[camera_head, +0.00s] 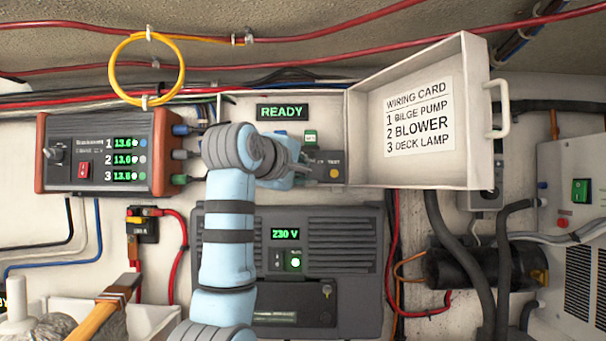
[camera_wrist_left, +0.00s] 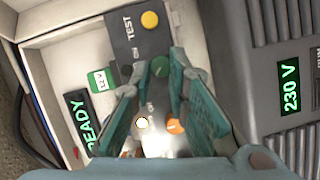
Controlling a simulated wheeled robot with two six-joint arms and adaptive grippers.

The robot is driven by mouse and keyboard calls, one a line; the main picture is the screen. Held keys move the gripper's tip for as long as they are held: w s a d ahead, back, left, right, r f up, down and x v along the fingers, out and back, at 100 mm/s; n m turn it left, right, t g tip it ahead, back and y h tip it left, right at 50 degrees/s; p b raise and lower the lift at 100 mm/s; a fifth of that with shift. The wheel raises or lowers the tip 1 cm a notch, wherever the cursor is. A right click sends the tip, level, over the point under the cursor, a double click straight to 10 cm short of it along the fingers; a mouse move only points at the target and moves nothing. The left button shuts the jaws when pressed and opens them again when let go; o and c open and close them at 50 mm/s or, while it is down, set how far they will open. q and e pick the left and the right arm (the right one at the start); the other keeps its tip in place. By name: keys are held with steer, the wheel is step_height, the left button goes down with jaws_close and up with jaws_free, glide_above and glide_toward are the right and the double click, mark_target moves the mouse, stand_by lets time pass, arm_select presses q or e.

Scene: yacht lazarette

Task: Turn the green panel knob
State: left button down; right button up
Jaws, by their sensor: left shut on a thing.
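The green panel knob (camera_wrist_left: 160,67) sits on a dark control panel (camera_wrist_left: 132,48) inside an open white box. In the left wrist view it is between the tips of my left gripper (camera_wrist_left: 156,74), whose teal fingers are shut on it. In the head view my left gripper (camera_head: 300,170) reaches into the box, and my arm and wrist hide the knob. A yellow button (camera_wrist_left: 150,20) marked TEST is on the same panel, as is an orange knob (camera_wrist_left: 175,126). A green READY display (camera_head: 282,112) is lit above. My right gripper is out of view.
The box's door (camera_head: 475,100), with a wiring card, stands open to the right. A grey 230 V unit (camera_head: 345,240) is below the box. A three-channel display unit (camera_head: 95,150) is at left. A hammer handle (camera_head: 100,312) shows at lower left.

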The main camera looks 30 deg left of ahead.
arm_select(q)
steer(key=shift+f, duration=0.2)
steer(key=c, duration=1.5)
jaws_free()
steer(key=shift+w, duration=0.15)
steer(key=s, duration=0.4)
steer(key=s+r, duration=0.1)
steer(key=s, duration=0.3)
steer(key=s+d, duration=0.1)
steer(key=s, duration=0.3)
steer(key=shift+r, duration=0.15)
steer(key=shift+a, duration=0.2)
